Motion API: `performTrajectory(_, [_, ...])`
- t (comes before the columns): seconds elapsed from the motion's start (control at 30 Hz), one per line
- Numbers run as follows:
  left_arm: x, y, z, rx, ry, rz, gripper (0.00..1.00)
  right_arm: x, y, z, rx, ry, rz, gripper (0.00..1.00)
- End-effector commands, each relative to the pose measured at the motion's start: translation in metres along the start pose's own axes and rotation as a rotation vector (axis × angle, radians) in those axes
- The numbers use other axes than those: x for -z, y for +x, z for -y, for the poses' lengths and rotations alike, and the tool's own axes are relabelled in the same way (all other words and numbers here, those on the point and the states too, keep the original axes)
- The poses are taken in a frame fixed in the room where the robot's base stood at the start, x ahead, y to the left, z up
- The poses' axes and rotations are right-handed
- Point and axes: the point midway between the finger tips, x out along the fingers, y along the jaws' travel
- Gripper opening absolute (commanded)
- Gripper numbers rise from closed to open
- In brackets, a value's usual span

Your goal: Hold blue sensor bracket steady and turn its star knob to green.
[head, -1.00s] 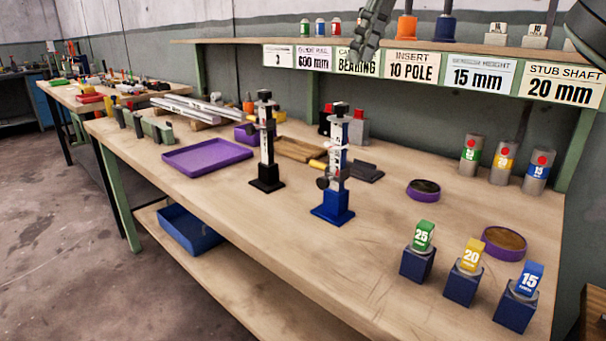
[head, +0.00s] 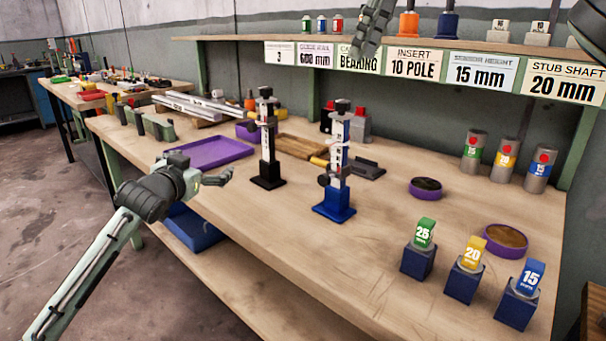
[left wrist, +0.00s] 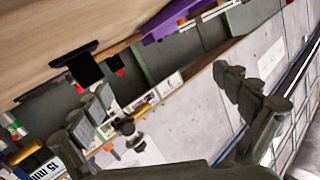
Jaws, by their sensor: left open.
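The blue sensor bracket (head: 333,208) stands upright on the bench, with a blue base and a pale marked column. Its small dark star knob (head: 323,181) is low on the column's left side. No green mark on it can be made out. My left gripper (head: 226,177) is open and empty, left of both brackets and near the bench's front edge. In the left wrist view its two fingers (left wrist: 168,105) are wide apart with nothing between them. My right gripper (head: 368,45) hangs in front of the shelf at the top; its opening is unclear.
A similar black bracket (head: 268,182) stands between my left gripper and the blue one. A purple tray (head: 212,152) lies behind my left gripper. Coloured numbered blocks (head: 418,262) stand at front right.

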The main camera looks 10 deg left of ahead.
Motion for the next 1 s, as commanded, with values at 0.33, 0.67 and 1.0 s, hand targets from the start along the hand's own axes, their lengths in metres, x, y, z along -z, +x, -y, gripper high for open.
performTrajectory(0.33, [0.054,-0.048,-0.174,-0.465,-0.117,-0.186,1.0,0.0,0.0,0.0,0.0,0.0,0.0,0.34])
performTrajectory(0.67, [0.07,-0.075,-0.23,-0.622,-0.19,-0.235,1.0,0.0,0.0,0.0,0.0,0.0,0.0,0.34])
performTrajectory(1.0, [0.084,-0.036,-0.258,-0.623,-0.192,-0.235,1.0,0.0,0.0,0.0,0.0,0.0,0.0,0.34])
